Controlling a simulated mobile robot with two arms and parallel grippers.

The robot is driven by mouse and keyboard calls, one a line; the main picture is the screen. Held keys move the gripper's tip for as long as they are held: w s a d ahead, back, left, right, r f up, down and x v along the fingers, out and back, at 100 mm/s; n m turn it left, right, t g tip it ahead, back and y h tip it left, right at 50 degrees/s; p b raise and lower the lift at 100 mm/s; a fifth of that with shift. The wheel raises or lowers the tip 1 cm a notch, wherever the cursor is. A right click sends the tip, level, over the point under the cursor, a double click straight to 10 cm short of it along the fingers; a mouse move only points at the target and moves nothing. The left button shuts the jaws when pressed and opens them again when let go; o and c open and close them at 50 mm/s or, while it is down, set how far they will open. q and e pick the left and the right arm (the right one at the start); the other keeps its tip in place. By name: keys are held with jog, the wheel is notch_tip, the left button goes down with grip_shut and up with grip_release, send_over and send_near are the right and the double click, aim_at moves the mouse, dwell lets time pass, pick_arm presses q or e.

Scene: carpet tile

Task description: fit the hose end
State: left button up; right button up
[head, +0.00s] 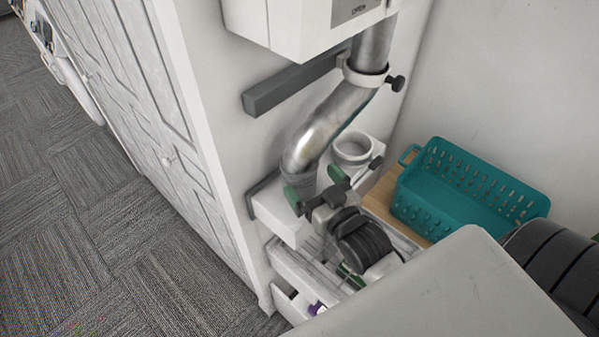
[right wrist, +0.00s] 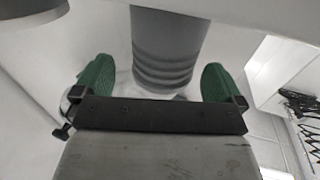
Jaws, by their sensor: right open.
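A silver hose (head: 335,118) hangs from a collar under the white box and bends down to the left. Its grey ribbed end (head: 296,182) points down over a white ledge; the ribbed end also shows in the right wrist view (right wrist: 166,62). A white round socket (head: 352,146) with a dark knob stands open to the right of the hose end. My right gripper (head: 316,189) is open, its green finger pads on either side of the hose end. In the right wrist view, gaps show between the pads and the hose. My left gripper is not in view.
A teal basket (head: 466,192) sits on a wooden surface at the right. The white box (head: 300,22) is above, with a grey bar (head: 292,85) on the wall below it. A white panelled cabinet (head: 135,110) stands left. Open drawers (head: 290,268) lie below my right arm.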

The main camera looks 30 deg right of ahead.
aim_at(299, 169)
jog(key=w+p, duration=0.1)
jog(key=w, duration=0.1)
jog(key=w+a, duration=0.1)
jog(key=w, duration=0.1)
jog(key=shift+w+r+p, duration=0.15)
jog(key=shift+w+p, duration=0.05)
jog(key=shift+p, duration=0.15)
jog(key=shift+w, duration=0.25)
jog(key=shift+s, duration=0.1)
jog(key=shift+c, duration=0.6)
jog(key=c, duration=0.7)
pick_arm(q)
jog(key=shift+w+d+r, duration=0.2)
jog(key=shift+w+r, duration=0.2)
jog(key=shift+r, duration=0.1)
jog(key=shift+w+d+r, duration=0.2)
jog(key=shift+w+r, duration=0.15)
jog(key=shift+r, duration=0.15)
pick_arm(e)
jog(key=shift+c, duration=0.4)
jog(key=shift+r, duration=0.1)
